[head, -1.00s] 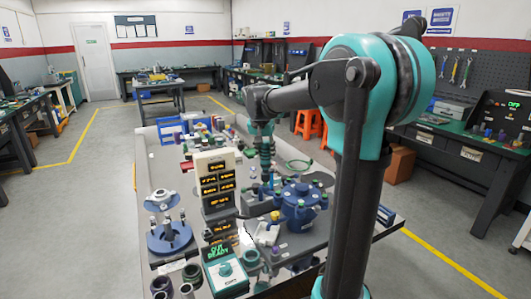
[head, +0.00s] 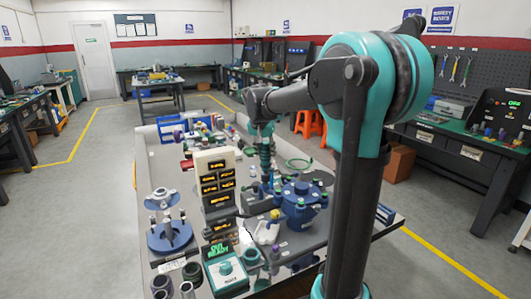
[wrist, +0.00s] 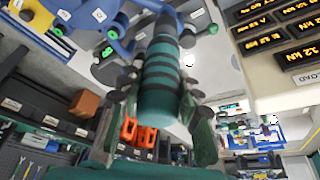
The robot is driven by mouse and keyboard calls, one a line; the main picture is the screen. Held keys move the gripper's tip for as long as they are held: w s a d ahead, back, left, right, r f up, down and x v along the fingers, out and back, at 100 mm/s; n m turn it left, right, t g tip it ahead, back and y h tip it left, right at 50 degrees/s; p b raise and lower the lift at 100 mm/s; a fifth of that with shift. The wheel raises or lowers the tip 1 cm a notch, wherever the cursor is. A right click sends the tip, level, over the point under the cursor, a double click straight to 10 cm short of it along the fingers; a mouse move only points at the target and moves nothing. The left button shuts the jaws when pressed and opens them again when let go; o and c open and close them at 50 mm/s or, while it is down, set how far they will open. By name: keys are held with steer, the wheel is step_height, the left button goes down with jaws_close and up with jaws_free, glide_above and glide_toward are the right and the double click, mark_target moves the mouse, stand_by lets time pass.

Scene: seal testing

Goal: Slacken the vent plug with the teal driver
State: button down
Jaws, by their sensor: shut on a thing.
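The teal driver (wrist: 162,85) with dark bands fills the middle of the wrist view. My gripper (wrist: 160,72) is shut on it, with one finger on each side. In the head view my gripper (head: 265,147) hangs over the bench, with the driver pointing down. The blue round vessel (head: 302,205), with several capped fittings around its rim, stands just right of and nearer than the driver. I cannot tell which fitting is the vent plug, nor whether the driver's tip touches anything; the tip is hidden in the wrist view.
A cream display tower (head: 214,160) with amber readouts stands left of my gripper. A teal control box (head: 226,274) is in front of it. A blue flanged stand (head: 170,236) is at the left. A green hose ring (head: 298,164) lies behind the vessel. The bench is crowded.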

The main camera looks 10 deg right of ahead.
mark_target(266, 142)
steer(key=shift+f, duration=0.6)
stand_by(0.8)
steer(key=shift+r, duration=0.15)
stand_by(0.5)
steer(key=shift+r, duration=3.5)
